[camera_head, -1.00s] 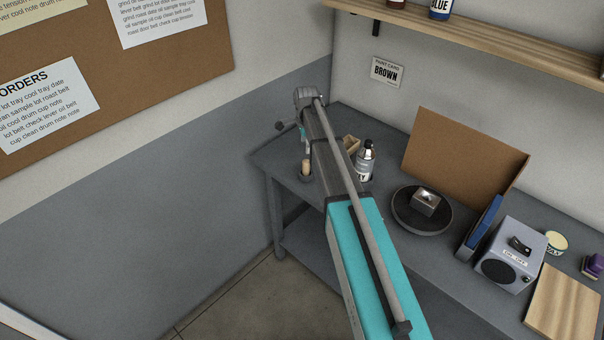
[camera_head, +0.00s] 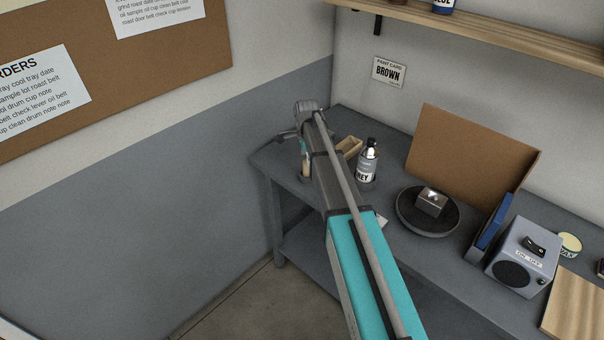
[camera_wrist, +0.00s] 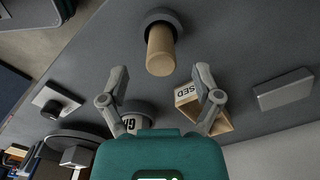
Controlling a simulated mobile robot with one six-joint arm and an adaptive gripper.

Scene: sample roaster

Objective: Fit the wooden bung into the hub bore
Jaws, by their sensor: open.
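The wooden bung (camera_wrist: 160,52) is a pale cylinder standing upright in a dark round holder (camera_wrist: 176,16) on the bench. In the head view the bung (camera_head: 305,171) shows small beside my arm, partly covered. My gripper (camera_wrist: 161,74) is open and empty, with its fingers apart and the bung just beyond the fingertips, between their lines. In the head view my gripper (camera_head: 292,137) hangs over the far left end of the bench. A round dark plate (camera_head: 410,222) carries a metal block (camera_head: 431,202) with a bright top. I cannot tell where the hub bore is.
Close to my gripper are a labelled bottle (camera_head: 367,165) and an open wooden box (camera_wrist: 220,124). A grey flat block (camera_wrist: 285,90) and a white plate with a dark knob (camera_wrist: 55,101) lie on the bench.

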